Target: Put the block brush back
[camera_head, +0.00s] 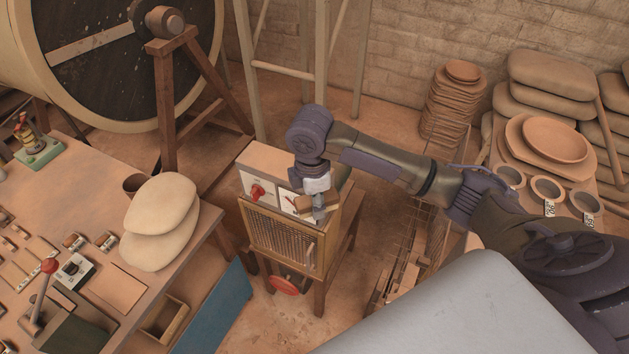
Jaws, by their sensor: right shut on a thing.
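My right gripper (321,212) is over the front top of a small wooden cabinet (262,158) on legs. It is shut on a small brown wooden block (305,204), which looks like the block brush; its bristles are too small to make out. The block is at the upper front of the cabinet, beside a dial; I cannot tell whether it touches the cabinet. The cabinet has a red knob (257,192), a slatted front (278,239) and a red wheel (287,286) below. My left gripper is not in view.
A workbench (120,309) at left holds two pale sacks (160,222), a red-knobbed lever (48,266) and small parts. A stack of clay dishes (452,105) and a table with bowls (548,188) stand at right. A wire rack (408,262) stands right of the cabinet.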

